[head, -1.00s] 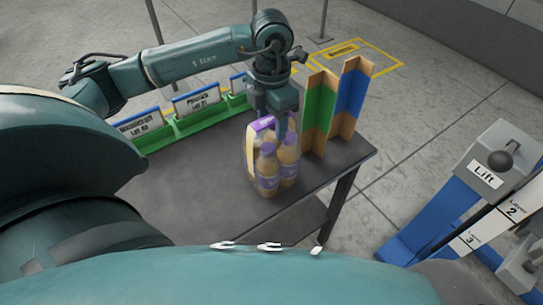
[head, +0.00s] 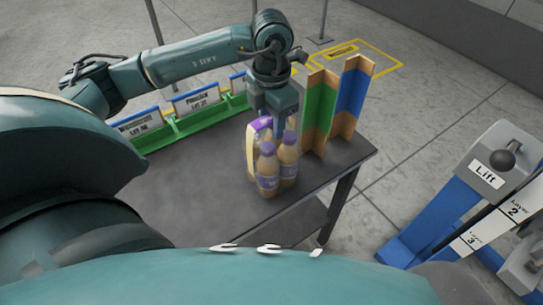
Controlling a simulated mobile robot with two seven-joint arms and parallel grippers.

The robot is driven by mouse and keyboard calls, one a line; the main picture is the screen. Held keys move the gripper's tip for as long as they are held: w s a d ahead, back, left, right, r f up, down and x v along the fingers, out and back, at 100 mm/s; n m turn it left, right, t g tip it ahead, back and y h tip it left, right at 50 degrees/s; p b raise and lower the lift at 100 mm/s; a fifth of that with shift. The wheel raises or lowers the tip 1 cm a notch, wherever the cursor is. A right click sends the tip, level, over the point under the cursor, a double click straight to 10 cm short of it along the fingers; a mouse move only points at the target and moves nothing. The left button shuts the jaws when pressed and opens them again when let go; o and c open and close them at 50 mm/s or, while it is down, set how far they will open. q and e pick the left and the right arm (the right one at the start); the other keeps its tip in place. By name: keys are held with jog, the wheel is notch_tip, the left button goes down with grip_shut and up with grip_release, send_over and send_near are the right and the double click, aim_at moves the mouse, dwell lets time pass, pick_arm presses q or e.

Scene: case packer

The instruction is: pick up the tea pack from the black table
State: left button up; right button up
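The tea pack (head: 267,175) is a bundle of several tan bottles with purple caps and a white and purple carrier. It stands upright on the black table (head: 195,195), near its right end. My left gripper (head: 275,118) points down at the top of the pack, with its fingers at the carrier and bottle tops. The fingertips are partly hidden behind the caps, so I cannot tell whether they grip the pack. My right gripper is not in view.
Green and blue cardboard dividers (head: 320,112) stand just right of the pack. A green rack with labelled signs (head: 196,99) runs along the table's back edge. A blue stand with a Lift lever (head: 487,172) is at the right. The table's left part is clear.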

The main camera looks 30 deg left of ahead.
pick_arm(q)
grip_shut()
jog(key=shift+w+r, duration=0.1)
jog(key=shift+r, duration=0.1)
